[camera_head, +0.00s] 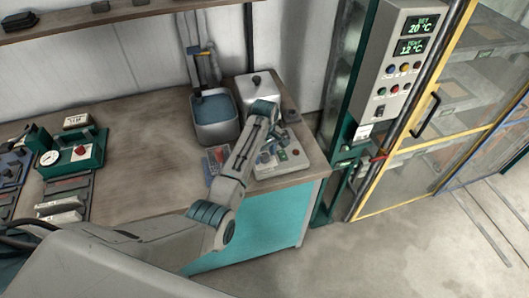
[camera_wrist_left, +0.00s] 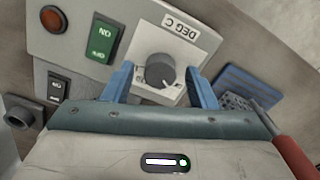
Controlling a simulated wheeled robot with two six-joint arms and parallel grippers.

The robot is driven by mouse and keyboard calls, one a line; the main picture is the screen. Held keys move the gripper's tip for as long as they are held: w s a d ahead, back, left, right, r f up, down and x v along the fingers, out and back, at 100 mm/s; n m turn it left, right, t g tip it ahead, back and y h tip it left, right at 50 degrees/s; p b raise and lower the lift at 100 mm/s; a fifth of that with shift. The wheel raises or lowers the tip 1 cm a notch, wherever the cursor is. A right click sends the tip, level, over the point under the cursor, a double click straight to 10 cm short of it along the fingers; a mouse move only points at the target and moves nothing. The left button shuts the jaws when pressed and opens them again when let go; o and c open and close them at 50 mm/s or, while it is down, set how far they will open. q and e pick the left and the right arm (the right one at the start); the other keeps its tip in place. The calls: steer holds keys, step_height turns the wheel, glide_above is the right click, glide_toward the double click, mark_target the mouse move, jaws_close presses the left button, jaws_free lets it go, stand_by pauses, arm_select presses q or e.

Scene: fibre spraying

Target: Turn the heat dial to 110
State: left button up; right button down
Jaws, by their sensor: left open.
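The heat dial (camera_wrist_left: 160,70) is a dark grey round knob on a white plate marked DEG C, in the left wrist view. Its pale pointer mark faces toward the lower right of that picture; the scale numbers are too small to read. My left gripper (camera_wrist_left: 160,84) is open, with one blue finger on each side of the dial and gaps visible between them and the knob. In the head view my left gripper (camera_head: 268,152) is over the control box (camera_head: 290,162) at the bench's right end, and the arm hides the dial there. My right gripper is not in view.
The box also carries an orange lamp (camera_wrist_left: 54,19), a green ON switch (camera_wrist_left: 102,40) and black rocker switches. A red-handled tool (camera_wrist_left: 292,155) lies beside it. A grey basin (camera_head: 214,120) and metal box (camera_head: 256,92) stand behind; a tall cabinet panel (camera_head: 398,75) stands right.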

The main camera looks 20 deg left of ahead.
arm_select(q)
steer(key=c, duration=1)
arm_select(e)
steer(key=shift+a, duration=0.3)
